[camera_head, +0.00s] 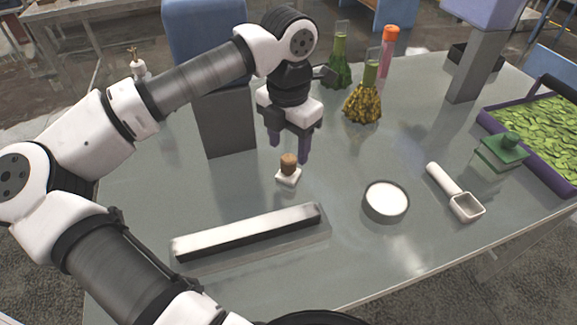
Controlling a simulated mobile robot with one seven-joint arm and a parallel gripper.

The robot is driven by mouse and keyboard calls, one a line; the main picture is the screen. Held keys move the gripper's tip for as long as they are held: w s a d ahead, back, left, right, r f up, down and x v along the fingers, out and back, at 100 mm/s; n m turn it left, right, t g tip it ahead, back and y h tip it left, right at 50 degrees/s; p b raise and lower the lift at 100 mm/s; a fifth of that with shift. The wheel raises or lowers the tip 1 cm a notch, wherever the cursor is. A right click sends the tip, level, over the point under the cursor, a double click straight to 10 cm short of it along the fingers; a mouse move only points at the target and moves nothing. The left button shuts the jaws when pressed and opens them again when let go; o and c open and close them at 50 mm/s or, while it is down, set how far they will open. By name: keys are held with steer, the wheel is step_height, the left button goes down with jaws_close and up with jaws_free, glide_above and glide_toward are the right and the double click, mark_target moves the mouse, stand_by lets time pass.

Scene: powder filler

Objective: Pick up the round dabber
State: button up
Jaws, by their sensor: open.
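A small dabber (288,168) with a rounded brown knob on a white base stands upright on the grey table. It looks like the round dabber, though its base appears squarish from here.
A long white-topped bar (248,232) lies in front. A round dish of white powder (386,200) and a white scoop (458,195) are to the right. A green square-plated stamp (503,152) sits by a tray of green leaves (527,165). Flasks (363,103) stand behind; a grey block (226,125) stands left.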

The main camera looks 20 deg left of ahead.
mark_target(289, 157)
steer(key=shift+w+f+p, duration=0.15)
steer(key=shift+f+p, duration=0.35)
steer(key=shift+f, duration=0.85)
steer(key=shift+w+f+p, duration=0.1)
steer(key=shift+f+p, duration=0.4)
steer(key=shift+f, duration=0.85)
steer(key=c, duration=1.1)
steer(key=shift+c, duration=0.2)
steer(key=shift+r, duration=0.1)
step_height(289, 157, up, 28)
steer(key=p, duration=0.8)
steer(key=o, duration=0.5)
steer(key=c, duration=0.3)
